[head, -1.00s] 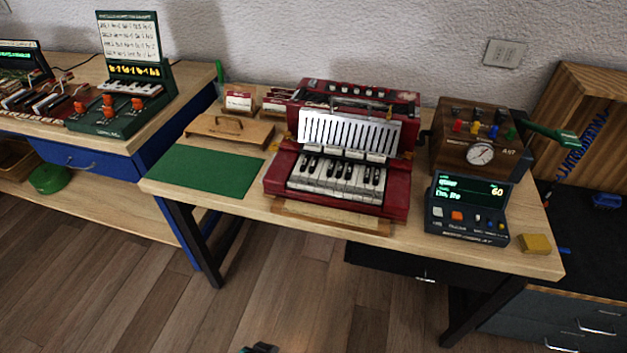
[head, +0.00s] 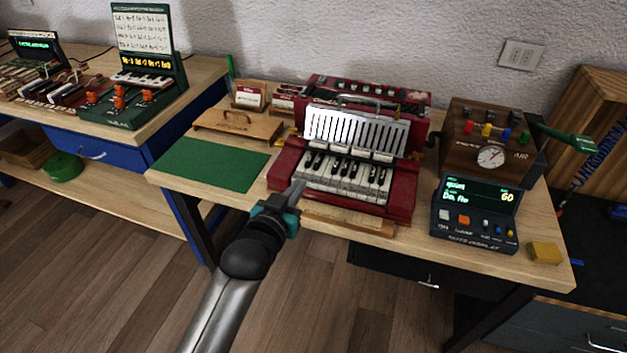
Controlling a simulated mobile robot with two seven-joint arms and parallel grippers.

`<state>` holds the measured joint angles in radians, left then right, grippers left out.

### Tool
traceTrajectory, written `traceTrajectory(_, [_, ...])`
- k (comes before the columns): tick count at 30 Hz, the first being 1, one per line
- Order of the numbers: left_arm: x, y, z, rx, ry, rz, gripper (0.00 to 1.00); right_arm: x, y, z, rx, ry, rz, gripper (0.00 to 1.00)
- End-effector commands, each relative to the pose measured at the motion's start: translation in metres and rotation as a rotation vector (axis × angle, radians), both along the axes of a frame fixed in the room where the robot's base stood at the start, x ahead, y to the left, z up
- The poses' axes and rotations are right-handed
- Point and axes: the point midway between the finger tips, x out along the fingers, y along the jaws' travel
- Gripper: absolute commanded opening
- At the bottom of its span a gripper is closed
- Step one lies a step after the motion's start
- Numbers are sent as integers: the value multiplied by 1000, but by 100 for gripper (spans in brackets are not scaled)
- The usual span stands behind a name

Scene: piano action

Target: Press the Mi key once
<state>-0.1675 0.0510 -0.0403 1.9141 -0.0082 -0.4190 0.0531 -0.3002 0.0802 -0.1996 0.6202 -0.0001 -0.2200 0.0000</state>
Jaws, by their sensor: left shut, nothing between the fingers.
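The red piano-action box (head: 400,203) stands on the wooden table, with a short row of white and black keys (head: 345,180) facing me. A silver slotted plate (head: 355,130) rises behind the keys. I cannot read any key label, so I cannot tell which key is Mi. My left gripper (head: 297,190) is shut and empty. Its tip is at the left front of the keyboard, over the front left corner of the red box in the picture; I cannot tell whether it touches a key. My right gripper is not in view.
A dark display unit (head: 475,213) and a wooden box with a dial (head: 488,155) stand at the right. A yellow block (head: 544,253) lies at the front right corner. A green mat (head: 210,165) lies flat and bare at the left. A wooden board with a handle (head: 238,124) is behind it.

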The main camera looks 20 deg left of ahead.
Motion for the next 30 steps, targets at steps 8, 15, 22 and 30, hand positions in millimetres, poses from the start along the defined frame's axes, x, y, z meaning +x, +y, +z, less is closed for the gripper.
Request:
traceTrajectory(8, [0,0,0,0,0,0,0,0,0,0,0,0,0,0])
traceTrajectory(15, [13,-1,-4,0,-1,0,0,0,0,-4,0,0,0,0])
traceTrajectory(22, [46,-2,-13,0,-2,-1,0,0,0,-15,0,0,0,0])
traceTrajectory(30, [87,-3,-24,0,0,0,0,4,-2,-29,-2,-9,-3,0])
